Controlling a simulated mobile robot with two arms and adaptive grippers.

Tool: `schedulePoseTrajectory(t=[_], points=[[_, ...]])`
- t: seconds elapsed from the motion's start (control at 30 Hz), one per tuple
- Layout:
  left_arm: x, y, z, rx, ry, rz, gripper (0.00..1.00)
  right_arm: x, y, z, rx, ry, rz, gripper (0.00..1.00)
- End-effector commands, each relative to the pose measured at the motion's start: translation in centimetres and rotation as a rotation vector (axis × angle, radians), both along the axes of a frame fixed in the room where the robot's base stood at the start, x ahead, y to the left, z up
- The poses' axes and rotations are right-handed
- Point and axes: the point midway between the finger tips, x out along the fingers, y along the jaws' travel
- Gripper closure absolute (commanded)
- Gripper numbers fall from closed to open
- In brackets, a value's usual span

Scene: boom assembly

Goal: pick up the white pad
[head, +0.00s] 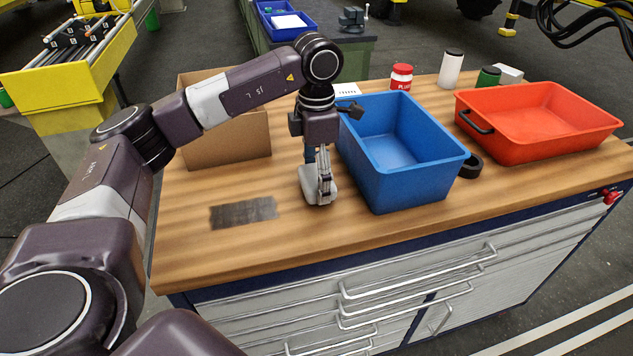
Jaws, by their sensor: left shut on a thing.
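A small white pad (307,183) is at the fingers of my left gripper (322,192), low over the wooden workbench, just left of the blue bin. My left gripper points down and is shut on the pad. The fingers cover part of the pad, and I cannot tell whether it touches the bench top. My right gripper is not in view.
The blue bin (403,182) stands close to the right of my left gripper. A red bin (545,150), a black tape roll (471,166) and several containers are farther right and back. A cardboard box (235,143) stands behind my arm. A dark metal plate (243,213) lies left on the workbench (195,250).

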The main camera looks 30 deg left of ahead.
Motion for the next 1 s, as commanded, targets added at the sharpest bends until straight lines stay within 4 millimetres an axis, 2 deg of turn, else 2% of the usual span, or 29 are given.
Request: schedulePoseTrajectory(t=[0.17,0.3,0.4,0.6,0.8,1.0], points=[[0.2,-0.1,3.2,-0.002,-0.007,-0.001,0.52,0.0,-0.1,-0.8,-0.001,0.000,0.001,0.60],[0.2,-0.1,7.6,-0.001,-0.009,-0.001,0.52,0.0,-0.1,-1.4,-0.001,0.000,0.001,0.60],[0.1,0.0,10.7,0.002,-0.008,0.001,0.52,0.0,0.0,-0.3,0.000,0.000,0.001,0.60],[0.1,0.0,14.9,0.002,-0.006,0.001,0.52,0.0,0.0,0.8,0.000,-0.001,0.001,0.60],[0.1,0.0,17.7,0.000,-0.003,-0.001,0.52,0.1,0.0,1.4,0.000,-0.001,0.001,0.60],[0.0,0.0,18.7,0.000,-0.001,-0.001,0.52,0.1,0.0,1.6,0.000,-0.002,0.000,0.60]])
